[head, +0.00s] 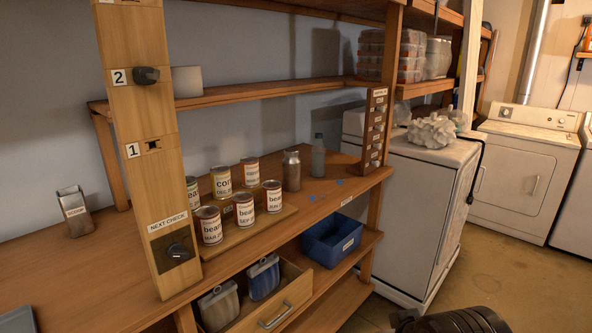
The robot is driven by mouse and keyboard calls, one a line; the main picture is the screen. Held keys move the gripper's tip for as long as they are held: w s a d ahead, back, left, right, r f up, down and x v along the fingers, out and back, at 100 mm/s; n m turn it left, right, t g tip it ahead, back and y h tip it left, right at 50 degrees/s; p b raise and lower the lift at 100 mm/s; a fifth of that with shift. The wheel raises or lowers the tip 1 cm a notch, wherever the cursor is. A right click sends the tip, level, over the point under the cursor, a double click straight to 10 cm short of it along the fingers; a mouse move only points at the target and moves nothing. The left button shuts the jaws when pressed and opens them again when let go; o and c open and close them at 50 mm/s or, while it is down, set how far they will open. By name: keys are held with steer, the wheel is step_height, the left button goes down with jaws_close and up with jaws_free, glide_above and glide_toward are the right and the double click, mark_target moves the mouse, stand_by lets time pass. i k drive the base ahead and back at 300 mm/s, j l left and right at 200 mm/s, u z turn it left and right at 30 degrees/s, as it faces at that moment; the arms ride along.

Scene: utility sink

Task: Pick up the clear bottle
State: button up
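A translucent grey-green bottle (318,157) stands upright on the wooden workbench in the head view, near the bench's right end. It looks like the clear bottle. A brownish-grey jar or bottle (291,171) with a narrower neck stands upright just to its left, with a small gap between them. A dark rounded part at the bottom right edge looks like part of my arm. No gripper fingers show, and nothing touches the bottle.
Several labelled cans (244,210) stand on a low board left of the bottle. A shelf (290,90) runs above and behind. Below are an open drawer (275,311) and a blue bin (333,239). Floor at right is clear.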

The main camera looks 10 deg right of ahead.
mark_target(317, 157)
steer(key=i+l+u, duration=0.1)
steer(key=i+l, duration=0.75)
steer(key=i, duration=0.2)
steer(key=i+l+u, duration=0.1)
steer(key=i+l, duration=0.85)
steer(key=i, duration=0.1)
